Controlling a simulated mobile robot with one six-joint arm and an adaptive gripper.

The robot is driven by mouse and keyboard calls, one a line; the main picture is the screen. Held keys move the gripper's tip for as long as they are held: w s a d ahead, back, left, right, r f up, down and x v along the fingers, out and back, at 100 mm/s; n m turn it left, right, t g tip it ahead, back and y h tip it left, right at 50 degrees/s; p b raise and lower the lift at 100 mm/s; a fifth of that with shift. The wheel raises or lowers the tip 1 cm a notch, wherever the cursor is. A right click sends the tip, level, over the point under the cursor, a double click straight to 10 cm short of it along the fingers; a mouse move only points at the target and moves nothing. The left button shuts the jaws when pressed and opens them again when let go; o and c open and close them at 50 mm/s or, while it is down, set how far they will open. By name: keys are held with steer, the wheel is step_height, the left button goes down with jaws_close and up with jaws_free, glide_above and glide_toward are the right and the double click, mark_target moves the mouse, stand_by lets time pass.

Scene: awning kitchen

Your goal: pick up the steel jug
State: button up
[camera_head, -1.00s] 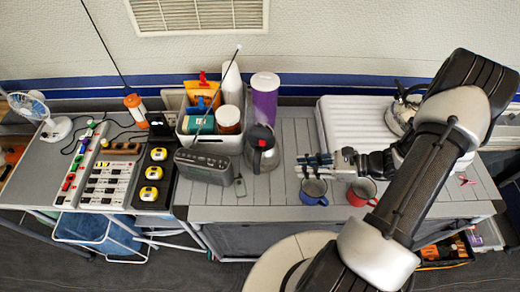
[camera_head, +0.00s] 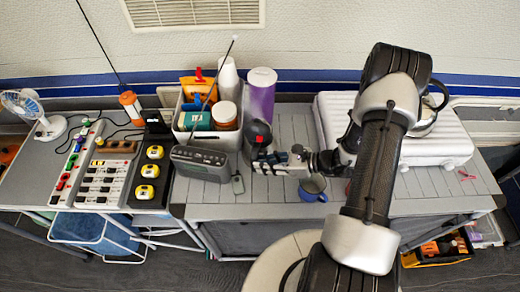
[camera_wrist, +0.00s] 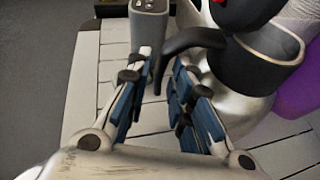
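The steel jug, with a black lid and a red button, stands on the grey slatted worktop; in the head view its lid (camera_head: 257,133) shows, while my fingers partly hide its lower body. In the wrist view the steel jug (camera_wrist: 262,72) is at upper right, its black handle reaching left between my fingers. My gripper (camera_head: 263,163) is at the jug's front right side in the head view. In the wrist view my gripper (camera_wrist: 163,82) is open, with a finger on each side of the handle's hanging end. Firm contact cannot be told.
A purple canister (camera_head: 261,95) stands behind the jug. A blue mug (camera_head: 312,188) stands close below my wrist. The worktop front right is mostly clear.

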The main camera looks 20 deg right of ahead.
steer(key=x, duration=0.4)
steer(key=shift+w+b, duration=0.1)
steer(key=shift+b, duration=0.2)
steer(key=shift+c, duration=0.3)
jaws_close()
